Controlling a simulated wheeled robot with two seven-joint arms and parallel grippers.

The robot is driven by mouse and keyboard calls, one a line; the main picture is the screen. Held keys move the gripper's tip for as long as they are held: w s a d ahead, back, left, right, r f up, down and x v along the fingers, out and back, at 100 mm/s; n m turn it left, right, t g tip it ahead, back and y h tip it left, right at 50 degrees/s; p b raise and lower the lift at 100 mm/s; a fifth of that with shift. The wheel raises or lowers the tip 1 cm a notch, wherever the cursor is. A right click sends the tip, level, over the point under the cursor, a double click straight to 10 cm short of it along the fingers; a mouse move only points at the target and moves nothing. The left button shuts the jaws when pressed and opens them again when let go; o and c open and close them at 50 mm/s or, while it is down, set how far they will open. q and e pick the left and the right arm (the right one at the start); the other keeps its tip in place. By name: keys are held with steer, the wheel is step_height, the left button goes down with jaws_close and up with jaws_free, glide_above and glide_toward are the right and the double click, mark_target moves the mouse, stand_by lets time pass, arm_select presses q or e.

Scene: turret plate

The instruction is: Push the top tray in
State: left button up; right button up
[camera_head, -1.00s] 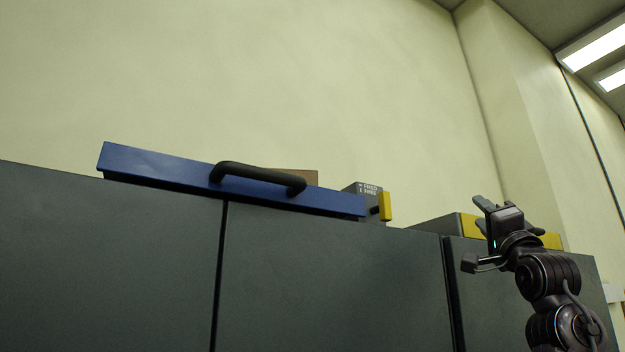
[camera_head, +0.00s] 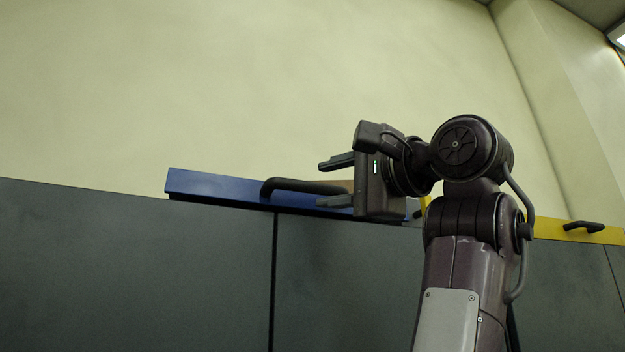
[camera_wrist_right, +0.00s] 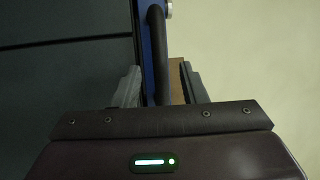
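The top tray shows as a blue front (camera_head: 215,187) standing out above the dark grey cabinet fronts, with a black bar handle (camera_head: 290,186). My right gripper (camera_head: 324,182) is at the right part of this handle, its fingers apart and pointing left. In the right wrist view the blue tray edge (camera_wrist_right: 147,70) and the black handle (camera_wrist_right: 156,50) run between the two open fingers (camera_wrist_right: 163,88). I cannot tell whether the fingers touch the handle. The tray's right end is hidden behind my right gripper. My left gripper is not in view.
Dark grey cabinet fronts (camera_head: 130,260) fill the lower part of the head view. A yellow front (camera_head: 545,230) with a black handle (camera_head: 583,226) is at the right. A brown block (camera_wrist_right: 177,75) lies behind the tray front. The wall above is bare.

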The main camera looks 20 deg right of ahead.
mark_target(315, 187)
steer(key=p+x, duration=0.1)
steer(key=x, duration=0.4)
steer(key=shift+p, duration=0.4)
steer(key=shift+f, duration=0.1)
steer(key=shift+c, duration=0.3)
jaws_close()
